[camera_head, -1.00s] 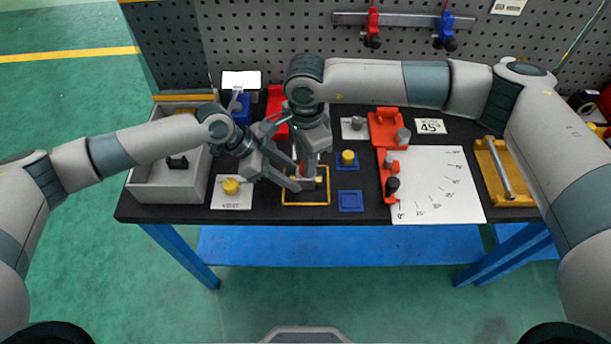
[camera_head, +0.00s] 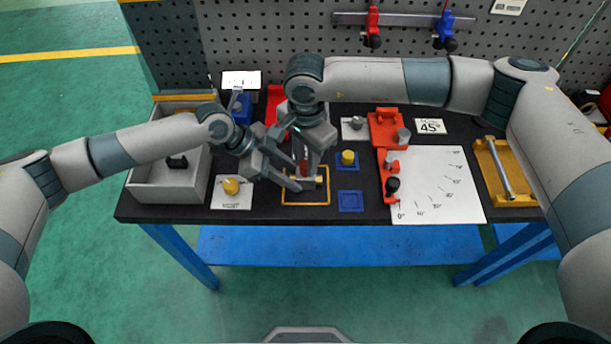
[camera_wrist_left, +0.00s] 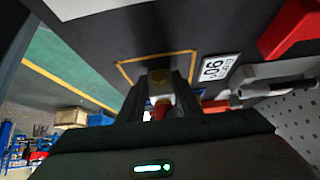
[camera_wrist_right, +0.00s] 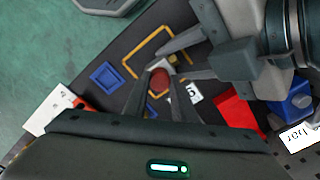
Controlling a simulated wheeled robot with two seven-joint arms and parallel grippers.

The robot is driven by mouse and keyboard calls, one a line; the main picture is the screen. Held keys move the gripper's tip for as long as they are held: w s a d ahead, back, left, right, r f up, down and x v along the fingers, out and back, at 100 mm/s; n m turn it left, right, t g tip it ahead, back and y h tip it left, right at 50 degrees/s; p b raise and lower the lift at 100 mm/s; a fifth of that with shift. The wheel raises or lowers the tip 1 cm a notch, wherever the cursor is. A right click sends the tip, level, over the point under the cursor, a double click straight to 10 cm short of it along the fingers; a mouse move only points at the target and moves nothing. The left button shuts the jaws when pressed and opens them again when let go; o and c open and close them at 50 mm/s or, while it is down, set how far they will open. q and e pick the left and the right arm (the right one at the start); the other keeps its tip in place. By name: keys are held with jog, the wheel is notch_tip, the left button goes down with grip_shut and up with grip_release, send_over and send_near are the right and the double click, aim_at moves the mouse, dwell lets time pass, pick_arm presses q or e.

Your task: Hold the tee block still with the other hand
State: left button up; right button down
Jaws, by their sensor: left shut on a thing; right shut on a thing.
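The tee block (camera_head: 319,181) sits within the yellow outline (camera_head: 306,204) on the dark table, mostly hidden by my grippers. A brass-coloured end of it shows between the fingers in the left wrist view (camera_wrist_left: 158,87). My left gripper (camera_head: 300,184) reaches in low from the left and is shut on the tee block. My right gripper (camera_head: 309,166) points down from above and is shut on a red round-topped part (camera_wrist_right: 159,82) at the block. The two grippers are very close together; whether they touch is unclear.
A grey bin (camera_head: 166,187) and a card with a yellow knob (camera_head: 231,187) lie left. Blue square pads (camera_head: 350,201) lie just right of the outline. Farther right are a red angle fixture (camera_head: 385,160), a white angle sheet (camera_head: 440,190) and a yellow tray (camera_head: 488,170).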

jog(key=shift+n, duration=1.1)
jog(key=n, duration=0.3)
jog(key=shift+r+n, duration=0.1)
jog(key=shift+n, duration=0.9)
jog(key=n, duration=0.4)
jog(key=shift+n, duration=0.6)
